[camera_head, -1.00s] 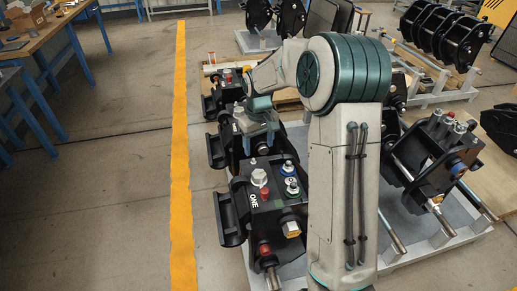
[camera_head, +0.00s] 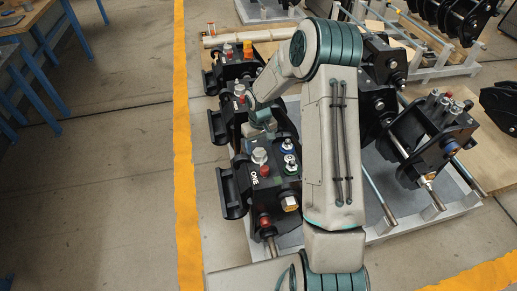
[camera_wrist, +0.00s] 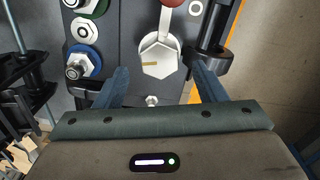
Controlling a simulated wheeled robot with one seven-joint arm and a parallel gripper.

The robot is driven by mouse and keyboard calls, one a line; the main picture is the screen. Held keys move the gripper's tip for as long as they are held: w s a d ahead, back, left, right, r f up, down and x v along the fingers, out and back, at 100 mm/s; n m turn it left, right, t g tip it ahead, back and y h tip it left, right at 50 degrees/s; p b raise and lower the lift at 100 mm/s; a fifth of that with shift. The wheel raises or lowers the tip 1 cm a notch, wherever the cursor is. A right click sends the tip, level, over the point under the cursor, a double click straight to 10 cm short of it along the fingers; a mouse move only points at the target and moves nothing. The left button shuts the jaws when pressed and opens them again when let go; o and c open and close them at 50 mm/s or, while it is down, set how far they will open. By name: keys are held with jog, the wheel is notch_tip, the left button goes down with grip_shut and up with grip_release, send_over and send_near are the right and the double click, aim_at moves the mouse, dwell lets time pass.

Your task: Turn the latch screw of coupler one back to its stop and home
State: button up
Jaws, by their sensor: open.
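Coupler one (camera_head: 262,189), a black block lettered ONE, stands in the middle of the head view. Its top carries a large silver hex screw head (camera_head: 259,155), apparently the latch screw. In the wrist view this hex head (camera_wrist: 158,60) shows a short yellow mark lying nearly level across the picture, and a red part lies just beyond it. My gripper (camera_wrist: 158,70) is open and empty. One finger is to the left of the hex head and the other to the right, with visible gaps and no contact seen. Finger height against the head is unclear. In the head view the fingertips are hard to make out.
Blue-ringed (camera_wrist: 82,62) and green-ringed (camera_wrist: 88,6) fittings stand left of the hex head. A black cylindrical part (camera_wrist: 214,66) is close to the right finger. Another coupler (camera_head: 232,68) stands behind.

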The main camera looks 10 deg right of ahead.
aim_at(259, 152)
jog(key=shift+f, duration=1.75)
jog(key=c, duration=1)
jog(key=shift+o, duration=0.2)
jog(key=shift+f+m+b, duration=0.2)
jog(key=shift+m+b, duration=0.3)
jog(key=shift+b, duration=0.15)
jog(key=shift+r+m+b, duration=0.1)
jog(key=shift+m+b, duration=0.65)
jog(key=shift+m, duration=0.15)
jog(key=shift+r, duration=0.1)
jog(key=o, duration=1)
jog(key=shift+c, duration=0.2)
